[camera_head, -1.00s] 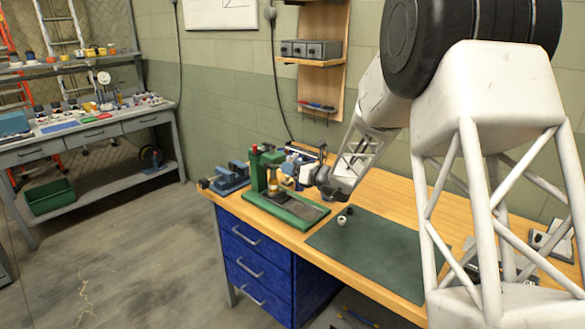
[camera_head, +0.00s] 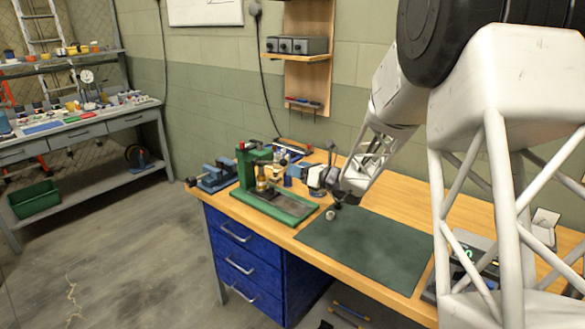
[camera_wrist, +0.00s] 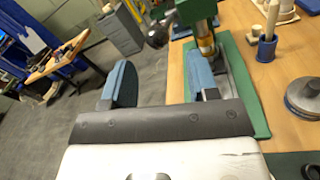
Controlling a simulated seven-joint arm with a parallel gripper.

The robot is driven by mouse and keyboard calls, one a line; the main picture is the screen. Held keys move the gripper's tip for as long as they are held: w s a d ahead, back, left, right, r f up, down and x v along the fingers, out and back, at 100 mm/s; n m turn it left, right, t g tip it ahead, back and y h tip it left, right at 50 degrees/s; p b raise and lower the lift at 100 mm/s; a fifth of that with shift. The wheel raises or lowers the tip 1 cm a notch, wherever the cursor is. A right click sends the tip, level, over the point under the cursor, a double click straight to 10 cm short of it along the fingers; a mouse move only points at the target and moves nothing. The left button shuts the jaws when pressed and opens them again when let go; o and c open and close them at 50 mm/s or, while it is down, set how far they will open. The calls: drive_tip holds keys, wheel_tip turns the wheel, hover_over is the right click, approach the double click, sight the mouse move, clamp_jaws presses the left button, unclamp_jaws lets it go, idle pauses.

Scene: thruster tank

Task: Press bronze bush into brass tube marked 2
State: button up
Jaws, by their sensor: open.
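A brass-coloured cylindrical part (camera_head: 262,184) stands upright under the ram of the green press (camera_head: 248,170). The same part shows in the wrist view (camera_wrist: 206,46), just beyond my right-hand finger. I cannot tell bush from tube in it, nor read any number. My gripper (camera_head: 318,180) is to the right of the press, over the bench.
A blue vise (camera_head: 217,175) stands left of the press. A pale pin in a blue holder (camera_wrist: 267,45) and a round metal part (camera_wrist: 304,97) stand on the bench to the right in the wrist view. The green mat (camera_head: 365,246) is mostly clear.

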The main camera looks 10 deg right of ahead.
drive_tip(key=shift+s+d, duration=0.1)
idle(0.3)
drive_tip(key=s+a+r+n+g+h, duration=0.1)
drive_tip(key=s+a+r+n+g, duration=0.15)
drive_tip(key=s+n, duration=0.4)
drive_tip(key=s+a+r+n+g+h, duration=0.1)
drive_tip(key=s+r+n+g, duration=0.15)
drive_tip(key=s, duration=0.75)
drive_tip(key=s+a+r+n+g+h, duration=0.1)
drive_tip(key=s+a+n+g, duration=0.1)
drive_tip(key=s+n+g, duration=0.5)
drive_tip(key=s+d+n+t+h, duration=0.1)
drive_tip(key=s+d+n+h, duration=0.2)
drive_tip(key=s, duration=0.6)
drive_tip(key=s+d+n+t+h, duration=0.1)
drive_tip(key=s+d+n+h, duration=0.3)
drive_tip(key=s, duration=0.5)
drive_tip(key=s+d+n+t+h, duration=0.1)
drive_tip(key=s+d+n+h, duration=0.3)
drive_tip(key=s, duration=0.6)
drive_tip(key=shift+d+n, duration=0.25)
drive_tip(key=shift+n, duration=0.65)
drive_tip(key=shift+f, duration=0.1)
